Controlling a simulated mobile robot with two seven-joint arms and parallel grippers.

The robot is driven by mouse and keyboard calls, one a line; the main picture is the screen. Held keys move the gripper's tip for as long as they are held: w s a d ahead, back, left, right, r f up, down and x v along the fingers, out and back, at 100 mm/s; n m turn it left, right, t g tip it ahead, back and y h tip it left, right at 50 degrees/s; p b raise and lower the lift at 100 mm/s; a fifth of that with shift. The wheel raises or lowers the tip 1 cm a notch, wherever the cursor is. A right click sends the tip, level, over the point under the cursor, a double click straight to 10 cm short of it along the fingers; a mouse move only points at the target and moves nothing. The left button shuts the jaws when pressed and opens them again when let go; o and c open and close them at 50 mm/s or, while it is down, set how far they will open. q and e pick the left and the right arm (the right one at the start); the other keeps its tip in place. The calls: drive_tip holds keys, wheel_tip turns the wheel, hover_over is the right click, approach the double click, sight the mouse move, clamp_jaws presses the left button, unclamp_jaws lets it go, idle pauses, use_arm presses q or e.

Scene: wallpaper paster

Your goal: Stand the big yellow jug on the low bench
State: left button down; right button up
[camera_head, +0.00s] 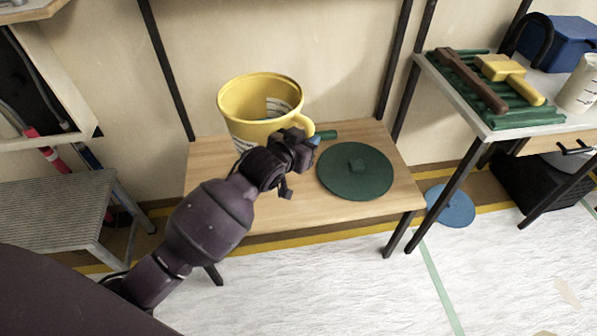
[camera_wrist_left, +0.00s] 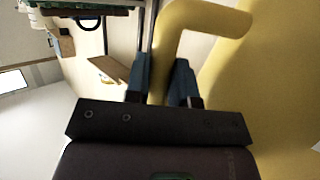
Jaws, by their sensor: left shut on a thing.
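The big yellow jug (camera_head: 243,108) is upright, or nearly so, at the left part of the low wooden bench (camera_head: 290,212). Its open top faces up and its handle points right. My left gripper (camera_head: 308,138) is at the jug's right side, shut on the handle. In the left wrist view the yellow handle (camera_wrist_left: 195,18) runs down between the two fingers (camera_wrist_left: 161,82), with the jug's wall close on the right. My arm hides the jug's lower part, so I cannot tell whether its base touches the bench. My right gripper is not in view.
A round dark green lid (camera_head: 355,180) with a knob lies on the bench's right part. A green handle-like piece (camera_head: 327,134) lies behind my gripper. A taller table (camera_head: 470,110) with tools stands right. A grey step (camera_head: 55,205) stands left. A blue disc (camera_head: 452,206) lies on the floor.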

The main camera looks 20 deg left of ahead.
use_arm(q)
drive_tip(key=w+f+b, duration=0.2)
drive_tip(key=f+b, duration=0.1)
drive_tip(key=f, duration=0.7)
drive_tip(key=w+a+f+b, duration=0.1)
drive_tip(key=f+b, duration=0.3)
drive_tip(key=f, duration=0.7)
drive_tip(key=shift+w+a+b, duration=0.2)
drive_tip(key=shift+w+b, duration=0.1)
drive_tip(key=shift+w, duration=0.45)
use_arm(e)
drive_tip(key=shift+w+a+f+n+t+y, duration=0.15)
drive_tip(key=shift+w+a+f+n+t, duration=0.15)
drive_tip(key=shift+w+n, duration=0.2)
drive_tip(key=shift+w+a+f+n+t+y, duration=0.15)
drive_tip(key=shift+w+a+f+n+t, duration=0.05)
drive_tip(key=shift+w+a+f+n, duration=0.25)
use_arm(q)
drive_tip(key=shift+f, duration=0.15)
drive_tip(key=c, duration=1)
unclamp_jaws()
drive_tip(key=shift+f, duration=0.15)
drive_tip(key=shift+o, duration=0.2)
